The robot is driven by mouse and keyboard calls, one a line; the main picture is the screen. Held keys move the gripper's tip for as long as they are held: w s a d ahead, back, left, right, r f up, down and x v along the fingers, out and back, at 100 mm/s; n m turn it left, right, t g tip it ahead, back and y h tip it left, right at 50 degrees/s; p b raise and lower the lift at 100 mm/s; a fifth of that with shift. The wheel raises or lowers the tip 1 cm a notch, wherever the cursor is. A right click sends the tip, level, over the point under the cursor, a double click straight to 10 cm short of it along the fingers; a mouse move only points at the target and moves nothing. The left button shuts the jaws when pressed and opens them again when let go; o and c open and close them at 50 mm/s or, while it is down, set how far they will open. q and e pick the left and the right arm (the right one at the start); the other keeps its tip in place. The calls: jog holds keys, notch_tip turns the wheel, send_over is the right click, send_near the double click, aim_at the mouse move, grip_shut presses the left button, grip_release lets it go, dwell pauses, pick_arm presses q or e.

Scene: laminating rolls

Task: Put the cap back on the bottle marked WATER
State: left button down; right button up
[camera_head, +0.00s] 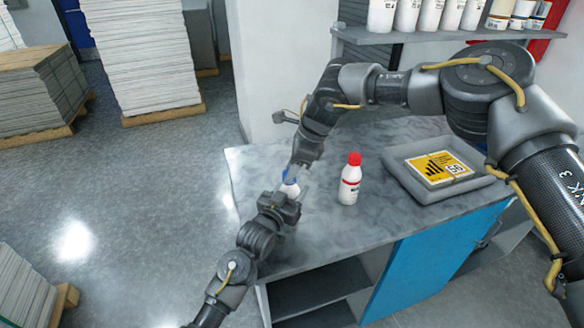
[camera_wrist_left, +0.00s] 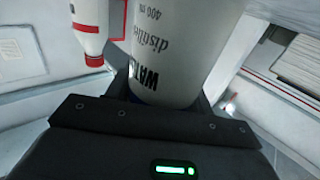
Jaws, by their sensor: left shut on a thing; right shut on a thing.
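The bottle marked WATER (camera_wrist_left: 185,45) is white with dark lettering and fills the middle of the left wrist view, appearing upside down there. In the head view only a small pale part of this bottle (camera_head: 290,189) shows between my grippers. My left gripper (camera_head: 284,202) is shut on it. My right gripper (camera_head: 294,173) reaches down from above, shut on the blue cap (camera_head: 290,176) at the bottle's top. Whether the cap is seated or just above the neck is hidden.
A white bottle with a red cap (camera_head: 350,180) stands on the grey worktop (camera_head: 310,235), right of my grippers. Farther right is a grey tray (camera_head: 399,176) with a yellow label sheet (camera_head: 440,167). Several bottles line the back shelf (camera_head: 420,36). Sheet stacks (camera_head: 140,55) stand on the floor at left.

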jog(key=m, duration=0.1)
jog(key=m+t, duration=0.1)
jog(key=m, duration=0.3)
jog(key=shift+s+a+t+h, duration=0.1)
jog(key=shift+s+t+h, duration=0.2)
jog(key=shift+t, duration=0.1)
jog(key=m, duration=0.2)
jog(key=m+t+h, duration=0.1)
jog(key=m, duration=0.2)
jog(key=m+h, duration=0.1)
jog(key=m, duration=0.1)
jog(key=shift+a+m+t, duration=0.25)
jog(key=shift+m+t, duration=0.15)
jog(key=m+h, duration=0.2)
jog(key=m, duration=0.3)
jog(key=shift+a+m, duration=0.15)
jog(key=shift+m, duration=0.15)
jog(key=m+h, duration=0.2)
jog(key=m, duration=0.2)
jog(key=shift+f+m, duration=0.1)
jog(key=shift+m, duration=0.2)
jog(key=shift+a+m+g+h, duration=0.1)
jog(key=shift+m+g+h, duration=0.2)
jog(key=shift+m, duration=0.6)
jog(key=shift+w, duration=0.1)
jog(key=o, duration=0.9)
